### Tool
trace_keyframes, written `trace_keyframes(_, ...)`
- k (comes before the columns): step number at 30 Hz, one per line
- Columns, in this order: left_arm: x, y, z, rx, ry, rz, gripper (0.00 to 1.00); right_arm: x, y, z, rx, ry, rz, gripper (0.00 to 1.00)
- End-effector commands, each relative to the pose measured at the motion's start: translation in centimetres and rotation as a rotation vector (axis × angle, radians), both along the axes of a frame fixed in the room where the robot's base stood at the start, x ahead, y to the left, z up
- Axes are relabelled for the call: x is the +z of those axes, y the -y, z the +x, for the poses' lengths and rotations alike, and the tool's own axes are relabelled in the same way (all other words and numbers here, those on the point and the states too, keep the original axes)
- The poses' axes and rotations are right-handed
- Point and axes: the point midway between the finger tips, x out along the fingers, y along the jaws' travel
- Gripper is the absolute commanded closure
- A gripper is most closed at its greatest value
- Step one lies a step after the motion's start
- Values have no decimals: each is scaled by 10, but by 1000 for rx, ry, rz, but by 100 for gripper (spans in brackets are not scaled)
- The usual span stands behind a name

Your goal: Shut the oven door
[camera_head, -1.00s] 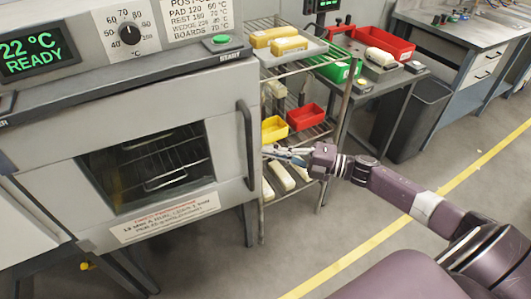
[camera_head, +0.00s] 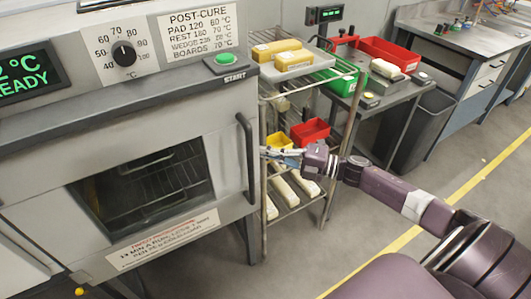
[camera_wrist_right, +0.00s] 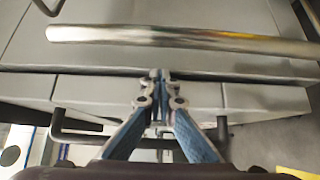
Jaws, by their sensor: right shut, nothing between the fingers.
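The oven (camera_head: 225,110) stands at the left in the head view. Its grey door (camera_head: 215,190) has a dark window showing wire racks inside. The door looks flush or nearly flush with the front; I cannot tell whether a small gap is left. A dark vertical handle (camera_head: 247,158) is on the door's right edge. My right gripper (camera_head: 266,153) is shut and empty, just right of the handle; I cannot tell whether it touches anything. In the right wrist view its closed fingertips (camera_wrist_right: 159,75) point at grey panels with a dark seam. My left gripper is not in view.
A wire rack (camera_head: 264,215) with yellow and red bins stands right beside the oven, close to my right gripper. A side table (camera_head: 385,98) with a red tray (camera_head: 388,57) and a dark waste bin (camera_head: 425,125) are further right. The floor (camera_head: 470,160) at the right is open.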

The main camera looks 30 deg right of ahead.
Motion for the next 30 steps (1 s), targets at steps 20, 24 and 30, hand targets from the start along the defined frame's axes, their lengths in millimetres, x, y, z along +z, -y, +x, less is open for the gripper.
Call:
trace_keyframes(20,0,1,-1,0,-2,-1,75,-3,71,-75,-1,-4,2,100)
trace_keyframes(24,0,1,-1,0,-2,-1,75,-2,79,-82,-2,-2,1,100)
trace_keyframes(30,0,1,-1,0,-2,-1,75,-1,81,-84,-1,0,1,100)
